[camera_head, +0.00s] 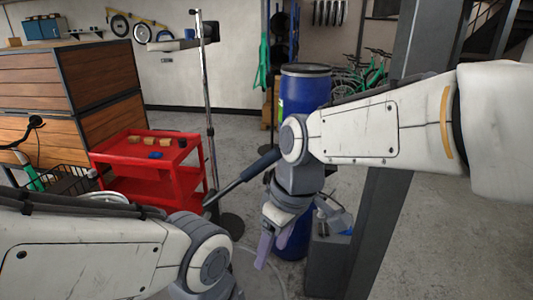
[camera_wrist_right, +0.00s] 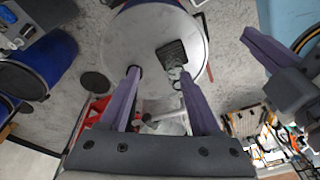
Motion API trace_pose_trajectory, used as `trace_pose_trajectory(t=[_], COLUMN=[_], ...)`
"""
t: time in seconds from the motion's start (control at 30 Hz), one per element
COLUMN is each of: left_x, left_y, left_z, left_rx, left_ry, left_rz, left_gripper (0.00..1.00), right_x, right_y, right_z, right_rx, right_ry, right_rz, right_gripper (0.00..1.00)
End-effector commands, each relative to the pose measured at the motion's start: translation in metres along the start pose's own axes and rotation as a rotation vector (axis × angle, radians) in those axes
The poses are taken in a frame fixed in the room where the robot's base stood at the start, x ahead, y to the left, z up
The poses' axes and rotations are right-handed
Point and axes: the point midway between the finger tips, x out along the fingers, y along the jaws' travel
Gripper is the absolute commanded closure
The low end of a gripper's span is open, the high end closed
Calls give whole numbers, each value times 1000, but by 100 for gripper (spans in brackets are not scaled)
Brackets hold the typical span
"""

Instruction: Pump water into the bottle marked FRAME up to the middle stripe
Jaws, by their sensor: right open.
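The blue drum (camera_head: 300,92) stands upright behind my right forearm, with its dark lid on top. It also shows at the left of the right wrist view (camera_wrist_right: 52,66). My right gripper (camera_head: 272,243) points down in front of the drum's lower part, open, with nothing seen between its fingers (camera_wrist_right: 160,82). A grey stand (camera_head: 326,262) is beside the drum, with small grey and blue items on top, partly hidden. I cannot make out a FRAME label or stripes. My left gripper (camera_wrist_right: 264,48) shows partly in the right wrist view; its opening is unclear.
A red cart (camera_head: 140,171) with small blocks is at left, near wooden cabinets (camera_head: 40,80). A dark post (camera_head: 395,180) stands close at right. Clear floor (camera_head: 450,240) lies right of the post.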

Motion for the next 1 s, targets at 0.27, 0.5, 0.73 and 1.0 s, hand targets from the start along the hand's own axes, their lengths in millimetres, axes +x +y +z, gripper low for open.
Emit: trace_pose_trajectory(t=[0.27,0.5,0.73,1.0], left_x=[-32,-29,-30,-40], left_y=[2,2,2,3], left_z=[-2,-2,-2,-2], left_rx=[0,0,0,2], left_ry=[0,0,-1,0], left_rz=[0,0,0,0], left_gripper=[100,100,100,100], right_x=[-95,-139,-149,-106], right_y=[136,124,114,110], right_z=[-78,-114,-126,-135], right_rx=[-278,-597,-715,-716], right_ry=[142,202,221,218], right_rz=[59,38,26,22], right_gripper=[36,36,36,36])
